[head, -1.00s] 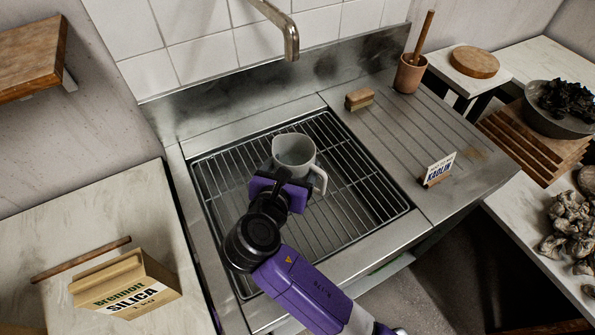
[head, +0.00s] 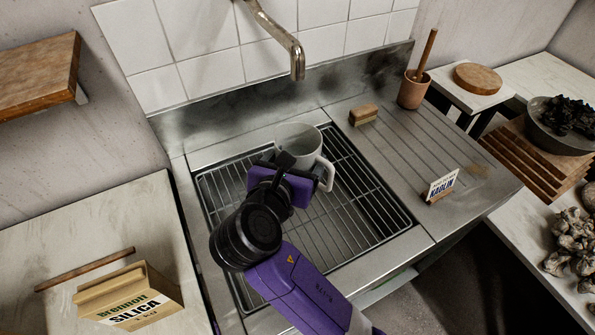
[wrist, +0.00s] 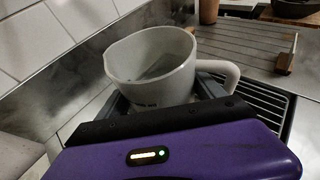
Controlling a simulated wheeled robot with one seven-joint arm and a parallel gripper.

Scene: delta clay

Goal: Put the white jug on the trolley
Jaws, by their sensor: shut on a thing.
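The white jug (head: 301,147) is upright over the wire rack of the sink, its handle to the right. It also shows in the wrist view (wrist: 150,68), where it sits between the fingers. My gripper (head: 284,160) is shut on the jug from the near side. In the head view the jug's lower part is hidden behind my gripper. The jug appears raised above the rack, though the gap beneath it is hard to judge. I cannot make out a trolley in these views.
The tap (head: 296,62) hangs close behind the jug. On the drainboard are a brush (head: 363,115), a terracotta pot (head: 413,90) and a kaolin card (head: 441,186). A silica box (head: 128,297) stands on the left counter. A bowl (head: 562,128) is at the right.

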